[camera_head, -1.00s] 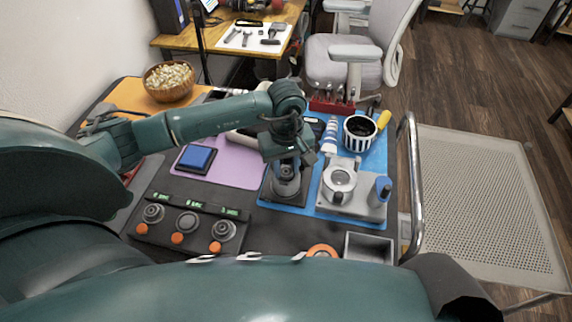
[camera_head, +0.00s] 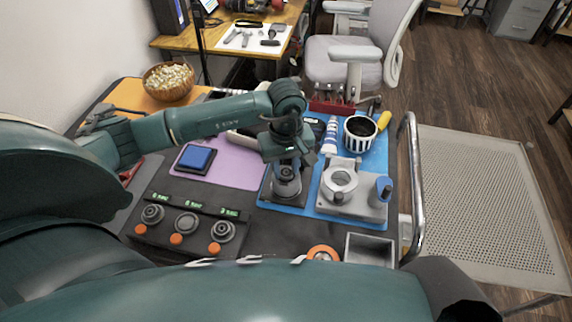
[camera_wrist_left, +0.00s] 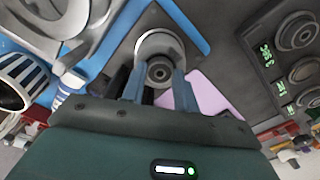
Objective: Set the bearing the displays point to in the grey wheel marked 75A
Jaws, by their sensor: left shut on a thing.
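The grey wheel (camera_head: 286,190) sits on a dark square plate at the left of the blue mat. It also shows in the left wrist view (camera_wrist_left: 160,40); I cannot make out its marking. My left gripper (camera_head: 286,165) points down over the wheel. In the left wrist view its fingers (camera_wrist_left: 160,92) are shut on a small round bearing (camera_wrist_left: 160,72) at the wheel's middle; I cannot tell how deep it sits. My right gripper is out of view.
A grey fixture (camera_head: 345,205) with a round opening and a blue-handled part stands right of the wheel. A striped cup (camera_head: 359,134), a blue pad (camera_head: 196,159), an empty grey tray (camera_head: 369,249) and an orange ring (camera_head: 321,253) are near. A metal rail (camera_head: 413,190) edges the right side.

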